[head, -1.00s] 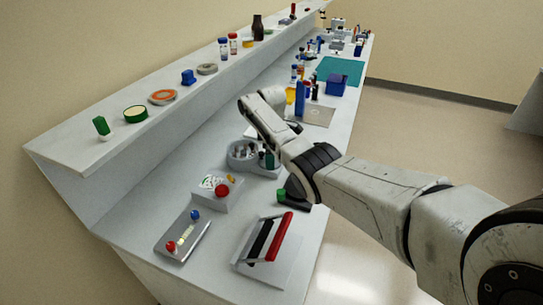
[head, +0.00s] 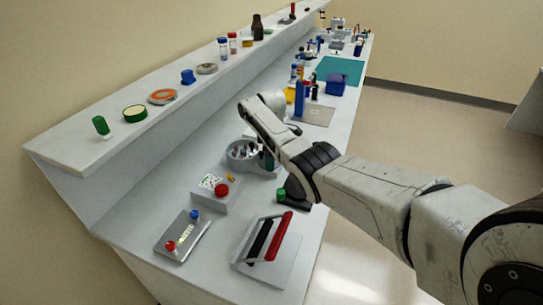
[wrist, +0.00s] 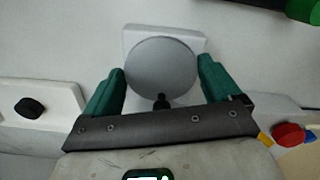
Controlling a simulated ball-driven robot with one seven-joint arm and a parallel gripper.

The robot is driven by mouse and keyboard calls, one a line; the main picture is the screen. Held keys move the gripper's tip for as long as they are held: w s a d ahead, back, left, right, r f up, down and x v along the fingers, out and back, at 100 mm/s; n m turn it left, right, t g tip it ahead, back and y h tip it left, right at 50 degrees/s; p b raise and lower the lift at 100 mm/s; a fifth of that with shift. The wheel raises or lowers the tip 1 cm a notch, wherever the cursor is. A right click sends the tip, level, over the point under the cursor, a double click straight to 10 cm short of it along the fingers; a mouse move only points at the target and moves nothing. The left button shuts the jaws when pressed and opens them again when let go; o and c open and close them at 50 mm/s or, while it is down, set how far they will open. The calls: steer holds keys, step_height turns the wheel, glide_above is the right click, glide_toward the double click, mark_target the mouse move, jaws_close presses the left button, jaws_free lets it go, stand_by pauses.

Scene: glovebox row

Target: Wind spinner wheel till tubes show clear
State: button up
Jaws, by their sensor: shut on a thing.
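The spinner (head: 240,160) is a grey round tub with small tubes standing inside, on the bench in the head view. I cannot tell from here whether the tubes are clear. My gripper (head: 268,158) reaches down at the tub's right side, its dark green fingers partly covering that part. In the wrist view a smooth grey disc, which appears to be the spinner wheel (wrist: 161,66), sits on a pale square base. My gripper (wrist: 161,72) has one green finger on each side of the disc, shut on its rim. A small black peg (wrist: 161,102) shows at its near edge.
A box with a red button (head: 222,190) stands in front of the spinner. A device with a green knob (head: 281,195) is close to the right. A red-handled frame (head: 270,240) and a grey panel (head: 183,235) lie nearer. A blue block (head: 337,85) stands farther back.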

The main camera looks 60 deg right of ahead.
steer(key=m, duration=0.6)
steer(key=shift+a, duration=0.2)
steer(key=m, duration=0.6)
steer(key=shift+a, duration=0.1)
steer(key=shift+m, duration=0.3)
stand_by(0.4)
steer(key=o, duration=0.8)
steer(key=shift+c, duration=0.2)
step_height(320, 180, up, 11)
steer(key=shift+w, duration=0.1)
